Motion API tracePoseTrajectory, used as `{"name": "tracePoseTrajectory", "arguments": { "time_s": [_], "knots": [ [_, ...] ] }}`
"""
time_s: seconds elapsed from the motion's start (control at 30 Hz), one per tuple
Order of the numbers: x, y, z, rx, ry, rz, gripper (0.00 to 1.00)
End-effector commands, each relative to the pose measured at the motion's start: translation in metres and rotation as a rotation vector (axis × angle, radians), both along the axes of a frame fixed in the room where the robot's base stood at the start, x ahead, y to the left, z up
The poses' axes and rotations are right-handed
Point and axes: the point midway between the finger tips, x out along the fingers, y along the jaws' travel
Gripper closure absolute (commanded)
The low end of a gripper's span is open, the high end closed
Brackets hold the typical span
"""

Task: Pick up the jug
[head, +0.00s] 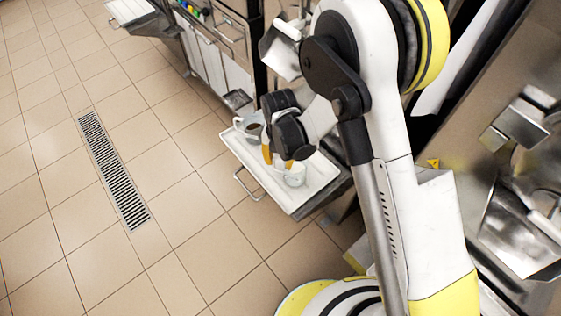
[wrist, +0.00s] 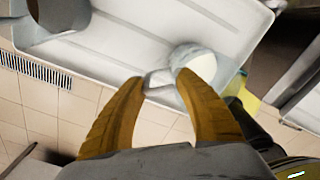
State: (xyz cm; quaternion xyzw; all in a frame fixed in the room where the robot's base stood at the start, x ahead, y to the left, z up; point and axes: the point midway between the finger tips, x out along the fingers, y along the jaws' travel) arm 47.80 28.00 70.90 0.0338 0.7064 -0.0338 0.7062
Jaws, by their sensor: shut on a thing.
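A small white, round vessel, which I take to be the jug (head: 295,176), is at the near right part of the white tray (head: 309,196). It also shows in the wrist view (wrist: 194,57), just beyond the fingertips. My gripper (head: 277,160) has orange fingers and points down over the tray. In the wrist view my gripper (wrist: 158,80) has its fingertips on either side of a pale, handle-like part beside the white vessel, and is shut on it. The fingers hide part of this grip. I cannot tell whether the jug is clear of the tray.
A grey vessel with a dark inside (head: 251,128) stands on the tray's far left, near my gripper. The tray has a raised rim and a wire handle (head: 246,184) in front. Steel machines stand behind and at right. Tiled floor on the left is clear, with a drain grate (head: 112,170).

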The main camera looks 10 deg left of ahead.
Motion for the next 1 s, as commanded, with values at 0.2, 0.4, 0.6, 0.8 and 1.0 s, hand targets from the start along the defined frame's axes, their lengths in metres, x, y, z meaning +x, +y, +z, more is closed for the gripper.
{"name": "tracePoseTrajectory", "arguments": {
  "time_s": [0.2, 0.4, 0.6, 0.8, 1.0],
  "knots": [
    [0.000, 0.000, 0.023, 0.000, 0.000, 0.000, 1.00],
    [-0.007, -0.009, 0.041, 0.000, 0.000, -0.001, 1.00],
    [-0.022, -0.028, 0.055, 0.000, 0.000, -0.002, 1.00],
    [-0.037, -0.048, 0.070, 0.000, 0.000, -0.001, 1.00],
    [-0.050, -0.065, 0.082, 0.000, 0.000, -0.001, 1.00]
  ]
}}
